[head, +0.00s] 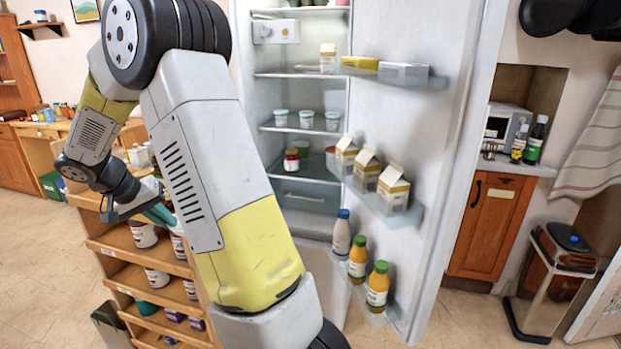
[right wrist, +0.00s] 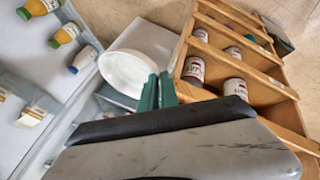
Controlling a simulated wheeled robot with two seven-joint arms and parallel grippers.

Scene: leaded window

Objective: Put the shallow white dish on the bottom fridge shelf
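The shallow white dish (right wrist: 125,70) shows in the right wrist view at the tips of the green fingers of my right gripper (right wrist: 158,90). One finger is on the inner side of its rim and the other outside, close together, so the gripper looks shut on the rim. In the head view my right gripper (head: 160,213) is at the left by the wooden rack, and my arm hides the dish. The fridge (head: 248,75) stands open in the middle. Its bottom shelf (head: 318,170), above the drawer, holds a red jar (head: 291,160) at its left. My left gripper is out of view.
The open fridge door (head: 440,150) carries cartons (head: 394,188) and bottles (head: 377,288) on its racks, right of the opening. The wooden rack (head: 115,245) with several cans stands left of the fridge. White cups (head: 306,119) fill part of the shelf above the bottom one.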

